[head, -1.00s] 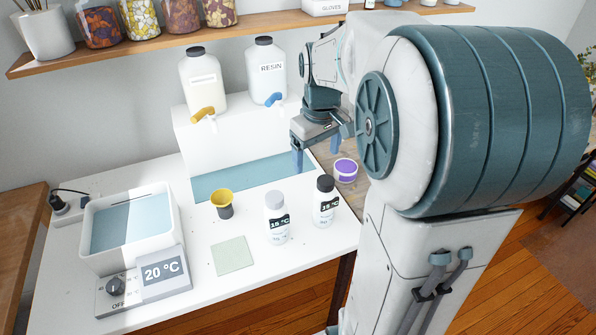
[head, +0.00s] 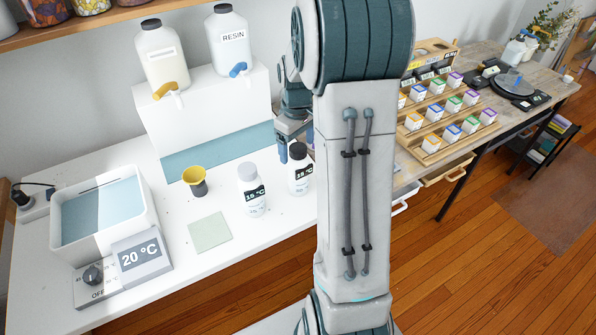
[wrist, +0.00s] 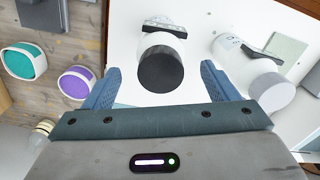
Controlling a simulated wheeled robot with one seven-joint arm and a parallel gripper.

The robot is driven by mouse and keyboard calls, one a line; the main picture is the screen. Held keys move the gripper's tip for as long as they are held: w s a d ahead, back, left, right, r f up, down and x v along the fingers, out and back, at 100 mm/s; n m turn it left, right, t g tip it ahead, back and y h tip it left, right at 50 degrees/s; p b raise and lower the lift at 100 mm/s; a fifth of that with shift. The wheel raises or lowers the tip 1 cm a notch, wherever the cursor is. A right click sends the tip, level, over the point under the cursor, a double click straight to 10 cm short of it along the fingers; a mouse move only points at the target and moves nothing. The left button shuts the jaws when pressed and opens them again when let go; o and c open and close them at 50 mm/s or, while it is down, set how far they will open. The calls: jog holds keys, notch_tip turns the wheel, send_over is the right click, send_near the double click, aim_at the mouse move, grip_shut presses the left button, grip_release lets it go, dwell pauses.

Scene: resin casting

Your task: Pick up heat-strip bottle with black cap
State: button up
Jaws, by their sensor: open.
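The black-capped bottle (head: 300,172) stands upright on the white table in the head view, its heat strip reading about 15 °C. In the wrist view the black cap (wrist: 160,70) lies between and just beyond my open fingers. My gripper (wrist: 160,88) is open and empty, above and behind the bottle. In the head view my gripper (head: 288,145) shows beside the bottle's upper left, and my arm hides part of it. A similar bottle with a grey-white cap (head: 252,190) stands to the left; it also shows at right in the wrist view (wrist: 250,68).
A yellow funnel cup (head: 195,180), a pale green mat (head: 210,232) and a water bath (head: 148,212) with a 20 °C display are at left. Resin jugs (head: 228,45) stand on the white stand behind. Purple (wrist: 77,82) and teal (wrist: 24,61) lidded tubs lie beside the table.

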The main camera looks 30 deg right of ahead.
aim_at(298, 159)
jog(key=f+p, duration=0.1)
jog(key=f, duration=0.4)
jog(key=shift+s+f, duration=0.1)
jog(key=shift+s, duration=0.1)
jog(key=c, duration=1.6)
